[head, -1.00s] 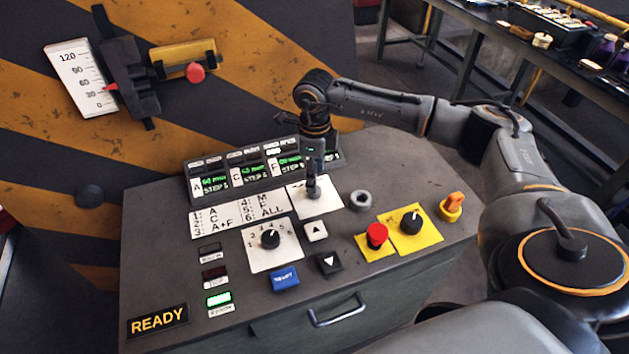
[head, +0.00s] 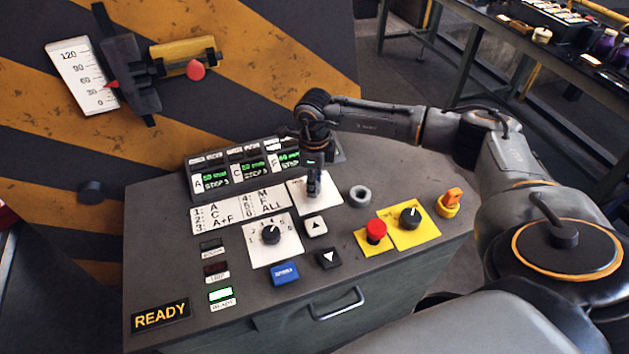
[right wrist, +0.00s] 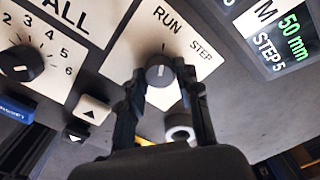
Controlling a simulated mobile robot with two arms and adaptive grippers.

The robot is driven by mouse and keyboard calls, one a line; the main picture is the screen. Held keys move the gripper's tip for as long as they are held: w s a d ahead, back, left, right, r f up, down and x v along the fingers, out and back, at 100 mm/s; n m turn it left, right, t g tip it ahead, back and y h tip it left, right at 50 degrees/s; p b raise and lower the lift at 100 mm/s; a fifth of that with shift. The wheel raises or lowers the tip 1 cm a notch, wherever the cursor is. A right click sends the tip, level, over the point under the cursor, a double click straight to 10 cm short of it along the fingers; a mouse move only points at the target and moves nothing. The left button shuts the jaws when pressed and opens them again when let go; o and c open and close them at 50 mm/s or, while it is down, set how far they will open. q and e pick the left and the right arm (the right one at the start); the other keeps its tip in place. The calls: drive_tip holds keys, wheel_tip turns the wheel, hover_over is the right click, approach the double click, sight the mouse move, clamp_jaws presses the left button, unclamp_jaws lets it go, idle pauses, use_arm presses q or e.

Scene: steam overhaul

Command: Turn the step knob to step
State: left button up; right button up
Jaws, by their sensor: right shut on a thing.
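The step knob (right wrist: 160,73) is a dark round knob with a white mark, on a white plate (right wrist: 190,37) lettered RUN and STEP. In the right wrist view, its mark points roughly up the picture, nearer RUN than STEP. My right gripper (right wrist: 162,77) is shut on the knob, with one finger at each side. In the head view, my right gripper (head: 314,188) points down over the same plate (head: 327,200) and mostly hides the knob. My left gripper is in no view.
A numbered selector knob (head: 270,234), up and down arrow buttons (head: 316,225), and a grey ring (head: 360,195) are close by. A red button (head: 376,231) and black knob (head: 410,217) stand to the right. Step displays (head: 245,170) stand behind.

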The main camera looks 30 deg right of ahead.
drive_tip(key=shift+m, duration=0.4)
drive_tip(key=shift+f+m+b, duration=0.1)
drive_tip(key=shift+m+b, duration=0.4)
drive_tip(key=shift+m, duration=0.1)
drive_tip(key=m+b, duration=0.1)
drive_tip(key=m, duration=0.2)
drive_tip(key=m+b, duration=0.1)
drive_tip(key=m, duration=0.2)
drive_tip(key=shift+m, duration=0.4)
drive_tip(key=shift+m+b, duration=0.5)
drive_tip(key=shift+m, duration=1)
drive_tip(key=o, duration=1.2)
drive_tip(key=shift+c, duration=0.2)
